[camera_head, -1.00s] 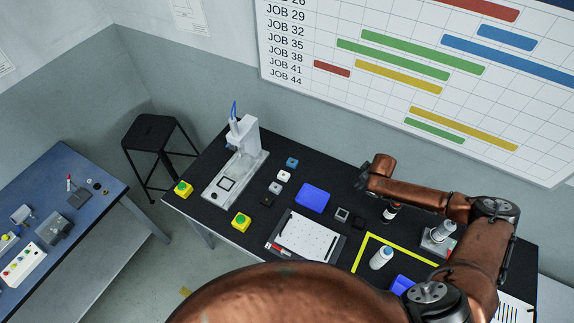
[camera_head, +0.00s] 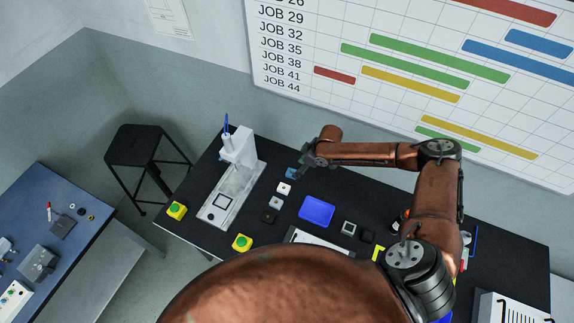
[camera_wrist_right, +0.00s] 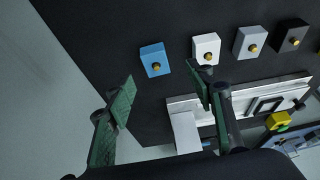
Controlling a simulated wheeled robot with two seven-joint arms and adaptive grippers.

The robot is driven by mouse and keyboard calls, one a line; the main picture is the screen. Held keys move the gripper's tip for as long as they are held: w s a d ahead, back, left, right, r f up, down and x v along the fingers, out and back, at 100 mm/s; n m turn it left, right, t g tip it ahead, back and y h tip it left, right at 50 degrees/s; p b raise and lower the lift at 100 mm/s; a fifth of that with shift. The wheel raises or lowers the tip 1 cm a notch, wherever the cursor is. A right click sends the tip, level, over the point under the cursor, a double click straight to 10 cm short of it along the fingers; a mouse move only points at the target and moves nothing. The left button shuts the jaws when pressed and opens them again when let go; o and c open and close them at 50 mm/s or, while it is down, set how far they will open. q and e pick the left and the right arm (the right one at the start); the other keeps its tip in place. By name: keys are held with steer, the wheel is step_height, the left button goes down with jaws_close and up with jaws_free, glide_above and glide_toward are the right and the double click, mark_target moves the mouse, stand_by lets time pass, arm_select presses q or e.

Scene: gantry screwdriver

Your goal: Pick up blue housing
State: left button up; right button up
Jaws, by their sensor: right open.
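The blue housing (camera_head: 291,172) is a small blue block at the back of the black table, partly behind my right gripper in the head view. In the right wrist view the blue housing (camera_wrist_right: 155,60) shows a brass-coloured knob on its face and lies beyond the fingertips, between their lines. My right gripper (camera_head: 305,166) hovers close to it. In the wrist view the right gripper (camera_wrist_right: 163,88) has its green-padded fingers wide apart with nothing between them. My left gripper is not in view.
White (camera_head: 284,188), grey (camera_head: 275,202) and black (camera_head: 268,216) housings stand in a row beside the blue one. A gantry screwdriver (camera_head: 238,160) stands to the left. A blue tray (camera_head: 317,211) lies to the right, and yellow-green buttons (camera_head: 242,242) sit near the front edge.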

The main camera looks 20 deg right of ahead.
mark_target(293, 172)
steer(key=x, duration=0.4)
steer(key=shift+w, duration=0.3)
steer(key=x, duration=0.2)
steer(key=shift+w+f, duration=0.25)
steer(key=shift+f, duration=0.35)
steer(key=shift+w, duration=0.1)
steer(key=c, duration=1.2)
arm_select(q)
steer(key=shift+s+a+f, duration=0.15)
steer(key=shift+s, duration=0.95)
arm_select(e)
steer(key=shift+c, duration=0.4)
